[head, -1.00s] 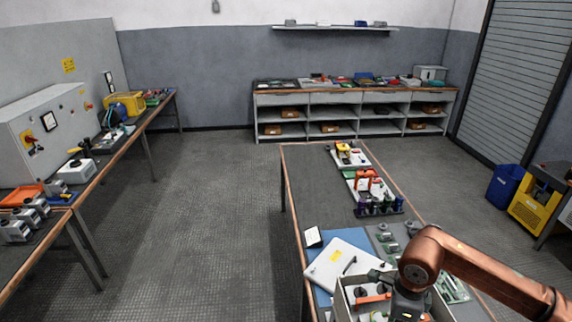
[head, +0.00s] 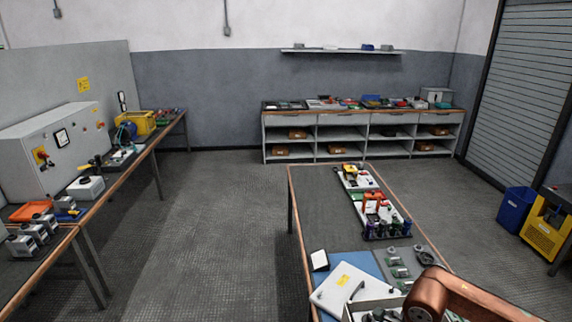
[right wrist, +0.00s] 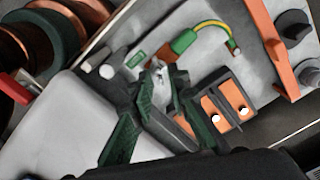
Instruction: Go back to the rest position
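My right arm comes in at the lower right of the head view. Its gripper is below that picture's edge. In the right wrist view my right gripper (right wrist: 160,88) shows two dark fingers with green pads, apart at the tips, with nothing clearly held between them. Below it is an open light-grey enclosure (right wrist: 108,46) with an orange-and-dark block (right wrist: 225,108), a green-yellow wire (right wrist: 194,38) and an orange bar (right wrist: 279,50). The enclosure's top edge (head: 375,304) shows at the bottom of the head view. My left arm and gripper are in no view.
A white panel (head: 347,290) lies on a blue mat (head: 361,262) on the work table (head: 318,205). Small parts on trays line its right side. A left bench (head: 144,150) carries a grey cabinet (head: 58,152). The floor (head: 215,235) between is clear.

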